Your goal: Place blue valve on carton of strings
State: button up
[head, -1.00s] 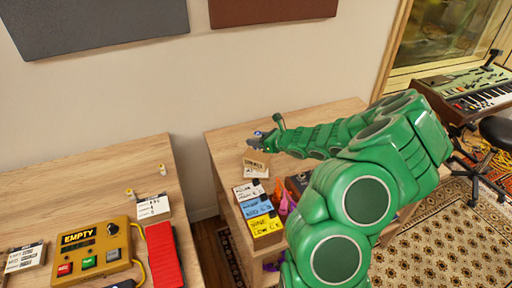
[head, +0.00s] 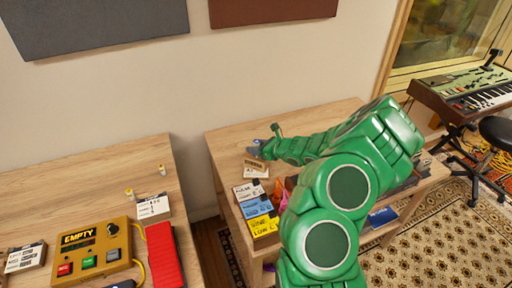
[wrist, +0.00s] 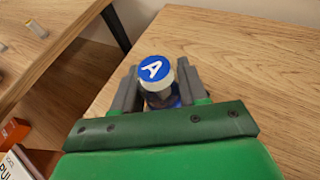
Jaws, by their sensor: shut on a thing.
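In the head view, my gripper (head: 262,148) is over the left part of the right-hand wooden table, behind the labelled packs. The likely carton of strings (head: 258,214) there bears white, blue and yellow packs. Its white end also shows at the lower left of the wrist view (wrist: 14,165).
A small tan block (head: 255,164) sits just in front of the gripper. Pink-orange items (head: 284,193) lie beside the carton. A gap separates this table from the left table (head: 85,185), which holds a yellow "EMPTY" box (head: 92,247) and two small cylinders (head: 129,192).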

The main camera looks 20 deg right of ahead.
jog(key=o, duration=1.1)
jog(key=shift+c, duration=0.2)
